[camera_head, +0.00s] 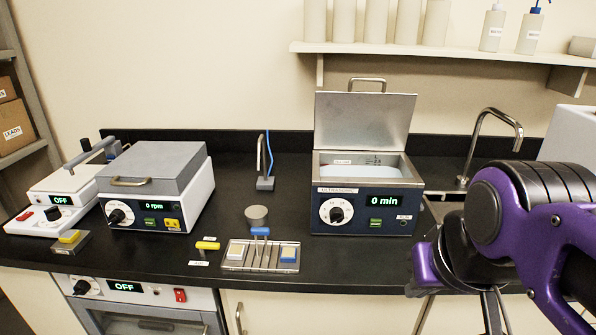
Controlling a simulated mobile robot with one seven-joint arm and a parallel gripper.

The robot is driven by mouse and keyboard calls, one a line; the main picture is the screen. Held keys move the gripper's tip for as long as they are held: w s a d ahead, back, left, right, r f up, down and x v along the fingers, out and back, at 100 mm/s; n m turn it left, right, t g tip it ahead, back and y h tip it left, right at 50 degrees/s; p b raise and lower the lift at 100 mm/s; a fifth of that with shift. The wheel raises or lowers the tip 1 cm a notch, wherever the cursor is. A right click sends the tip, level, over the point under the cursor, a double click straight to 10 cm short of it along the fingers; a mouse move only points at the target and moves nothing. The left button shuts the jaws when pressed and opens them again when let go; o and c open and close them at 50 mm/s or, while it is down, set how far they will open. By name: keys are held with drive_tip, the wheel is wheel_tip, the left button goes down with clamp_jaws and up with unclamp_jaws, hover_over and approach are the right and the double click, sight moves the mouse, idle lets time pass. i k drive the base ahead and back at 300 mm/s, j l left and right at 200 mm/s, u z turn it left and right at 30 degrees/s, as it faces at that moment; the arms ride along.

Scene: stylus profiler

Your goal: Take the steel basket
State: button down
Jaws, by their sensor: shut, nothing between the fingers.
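A small round grey metal container (256,217), which looks like the steel basket, stands on the black bench left of the ultrasonic bath; mesh or a handle cannot be made out. The ultrasonic bath (350,218) reads "0 min", and its hinged lid (365,120) stands open over pale liquid. My gripper (493,312) is at the lower right, in front of the bench edge and well to the right of the container. It is shut and empty, pointing down, with its tips near the bottom edge of the picture.
A metal rack (262,266) with blue-topped and white pieces lies before the container, with a yellow-topped piece (207,246) beside it. A closed-lid "0 rpm" device (155,188) stands left. A faucet (490,135) rises at right. A shelf (450,53) overhangs the back.

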sight(260, 256)
drive_tip(key=z, duration=0.4)
drive_tip(key=j+z, duration=0.15)
drive_tip(key=z, duration=0.7)
drive_tip(key=k+z, duration=0.1)
drive_tip(key=z, duration=0.3)
drive_tip(key=k+j, duration=0.55)
drive_tip(key=k+j+u, duration=0.4)
drive_tip(key=k+j, duration=0.45)
drive_tip(key=k+j+u, duration=0.2)
drive_tip(key=i+l+z, duration=0.15)
drive_tip(key=i+z, duration=0.15)
drive_tip(key=i+l+z, duration=0.1)
drive_tip(key=i+z, duration=0.2)
